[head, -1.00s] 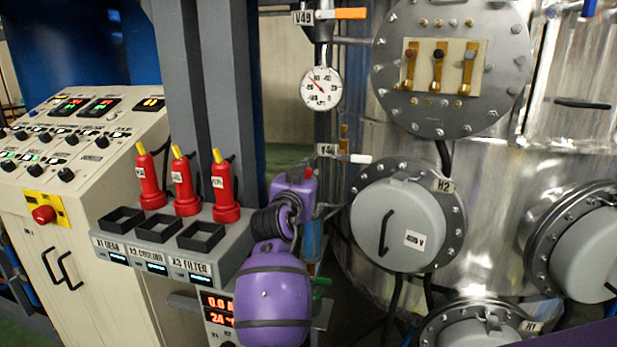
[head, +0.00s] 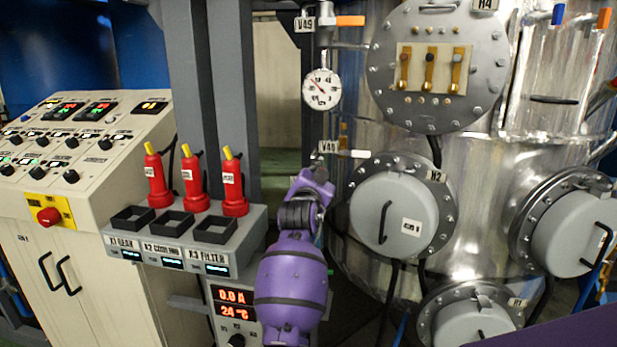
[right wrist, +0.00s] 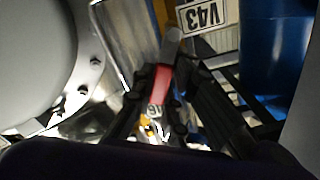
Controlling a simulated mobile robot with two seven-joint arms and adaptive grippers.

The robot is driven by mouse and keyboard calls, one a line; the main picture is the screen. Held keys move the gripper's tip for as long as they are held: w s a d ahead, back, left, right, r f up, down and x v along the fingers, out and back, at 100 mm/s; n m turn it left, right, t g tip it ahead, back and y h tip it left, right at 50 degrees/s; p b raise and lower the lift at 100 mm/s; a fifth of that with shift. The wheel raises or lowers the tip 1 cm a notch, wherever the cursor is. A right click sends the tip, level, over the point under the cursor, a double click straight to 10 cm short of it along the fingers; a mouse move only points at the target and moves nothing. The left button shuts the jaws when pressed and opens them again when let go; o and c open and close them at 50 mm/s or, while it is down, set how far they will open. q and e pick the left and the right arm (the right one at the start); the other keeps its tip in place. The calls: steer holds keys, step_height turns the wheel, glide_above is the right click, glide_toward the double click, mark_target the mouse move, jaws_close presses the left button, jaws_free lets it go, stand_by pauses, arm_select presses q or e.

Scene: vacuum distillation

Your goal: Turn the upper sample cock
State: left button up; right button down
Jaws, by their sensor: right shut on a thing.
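A cock with a red handle (right wrist: 161,85) and a grey tip shows in the right wrist view, beside a white tag (right wrist: 208,15) that reads V43 upside down. My right gripper (right wrist: 160,78) has its black fingers on both sides of the red handle and is shut on it. In the head view my purple right arm reaches up from the bottom centre. Its hand is turned away, and the gripper and red handle are hidden there. My left gripper is not in view.
The steel vessel's round H2 cover (head: 395,215) is close right of my right arm. A blue cylinder (right wrist: 272,50) is near the gripper.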

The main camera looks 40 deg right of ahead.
steer(key=shift+s+d+f+m, duration=0.1)
steer(key=shift+s+f+m, duration=0.05)
steer(key=shift+m, duration=0.35)
steer(key=shift+s+d+f+m, duration=0.1)
steer(key=shift+f+m, duration=0.05)
steer(key=shift+m, duration=0.35)
steer(key=shift+s+d+f+m, duration=0.1)
steer(key=shift+s+f+m, duration=0.05)
steer(key=shift+m, duration=0.35)
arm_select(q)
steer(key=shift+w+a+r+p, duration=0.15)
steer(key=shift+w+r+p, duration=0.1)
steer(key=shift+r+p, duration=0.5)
arm_select(e)
steer(key=f+m, duration=0.1)
steer(key=m, duration=0.2)
steer(key=s+f+m, duration=0.1)
steer(key=m, duration=0.2)
steer(key=d+f+m, duration=0.1)
steer(key=m, duration=0.2)
steer(key=shift+s+d+f, duration=0.1)
steer(key=shift+s+f, duration=0.05)
steer(key=shift+f, duration=0.2)
steer(key=shift+f+m, duration=0.1)
steer(key=shift+m, duration=0.2)
steer(key=c, duration=1.7)
jaws_free()
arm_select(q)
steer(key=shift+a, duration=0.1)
